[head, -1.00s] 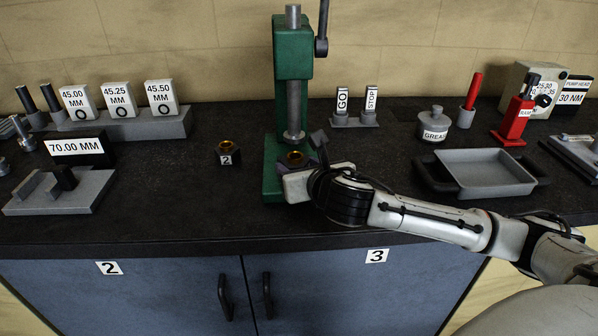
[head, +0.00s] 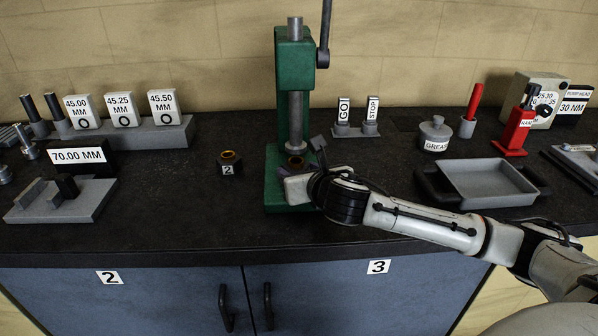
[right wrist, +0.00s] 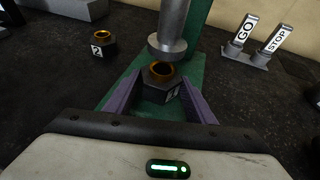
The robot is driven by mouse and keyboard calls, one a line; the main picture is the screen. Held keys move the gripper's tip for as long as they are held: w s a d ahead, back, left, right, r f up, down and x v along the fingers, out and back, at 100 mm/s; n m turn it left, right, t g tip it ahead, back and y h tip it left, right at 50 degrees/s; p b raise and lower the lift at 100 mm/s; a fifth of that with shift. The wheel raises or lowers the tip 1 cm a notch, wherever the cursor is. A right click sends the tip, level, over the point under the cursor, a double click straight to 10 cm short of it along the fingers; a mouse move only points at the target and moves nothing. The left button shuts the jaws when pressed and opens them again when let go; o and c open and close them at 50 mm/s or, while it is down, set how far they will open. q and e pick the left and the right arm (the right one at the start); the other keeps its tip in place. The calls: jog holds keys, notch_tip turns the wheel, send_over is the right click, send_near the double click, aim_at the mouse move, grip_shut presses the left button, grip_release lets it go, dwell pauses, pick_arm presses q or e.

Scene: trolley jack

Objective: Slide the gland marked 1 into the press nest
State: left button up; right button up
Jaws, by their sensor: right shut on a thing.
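A dark hex gland with a brass-coloured bore (head: 296,162) stands upright on the green press base, under the ram. In the right wrist view this gland (right wrist: 161,80) is between the two purple fingers of my right gripper (right wrist: 160,98), which is shut on it. The nest itself cannot be made out. In the head view my right gripper (head: 301,166) reaches in from the front right. My left gripper is out of view.
A gland marked 2 (head: 229,163) stands left of the press. GO and STOP posts (head: 357,115) are behind right. A grey tray (head: 488,183), a grease pot (head: 435,134) and a red tool (head: 513,132) are right. Gauge blocks (head: 123,112) stand at left.

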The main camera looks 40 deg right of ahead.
jog(key=o, duration=1.5)
jog(key=shift+r, duration=0.15)
jog(key=shift+o, duration=0.3)
jog(key=shift+f, duration=0.25)
jog(key=v, duration=1)
jog(key=shift+s+r, duration=0.15)
jog(key=shift+r, duration=0.1)
